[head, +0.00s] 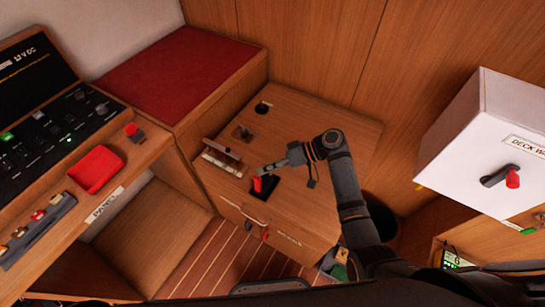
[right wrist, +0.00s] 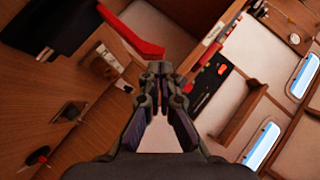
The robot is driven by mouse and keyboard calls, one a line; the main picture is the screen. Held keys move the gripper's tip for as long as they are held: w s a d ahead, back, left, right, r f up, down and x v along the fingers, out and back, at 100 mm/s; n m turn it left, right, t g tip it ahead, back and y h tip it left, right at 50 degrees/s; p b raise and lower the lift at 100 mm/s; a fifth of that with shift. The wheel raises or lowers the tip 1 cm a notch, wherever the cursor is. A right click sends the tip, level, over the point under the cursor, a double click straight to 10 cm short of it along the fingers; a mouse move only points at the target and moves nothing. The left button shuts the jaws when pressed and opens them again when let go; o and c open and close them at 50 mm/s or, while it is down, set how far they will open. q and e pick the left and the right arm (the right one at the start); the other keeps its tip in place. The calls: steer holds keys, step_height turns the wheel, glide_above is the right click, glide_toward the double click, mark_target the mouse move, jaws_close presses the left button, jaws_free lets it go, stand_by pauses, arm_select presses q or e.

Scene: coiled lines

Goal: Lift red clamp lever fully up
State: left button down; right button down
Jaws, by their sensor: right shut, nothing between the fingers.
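The red clamp lever (head: 257,184) rises from a black base (head: 262,195) on the front of the wooden locker top. In the right wrist view the red lever (right wrist: 132,34) slants from its dark base (right wrist: 45,22) down toward my fingertips. My right gripper (head: 266,171) is shut and empty, with its tips right beside the lever. In the right wrist view the shut fingertips (right wrist: 160,68) are just below the lever's free end. I cannot tell whether they touch it, or the lever's exact angle. My left gripper is not in view.
Wooden and metal fittings (head: 222,158) stand left of the lever on the locker top. A red cushion (head: 175,75) lies behind left. A switch panel (head: 50,125) and red tray (head: 96,170) are at left. A white box (head: 470,130) with a red-tipped handle juts in at right.

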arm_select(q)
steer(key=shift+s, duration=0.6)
arm_select(e)
steer(key=shift+s+a+f, duration=0.1)
steer(key=shift+f, duration=0.05)
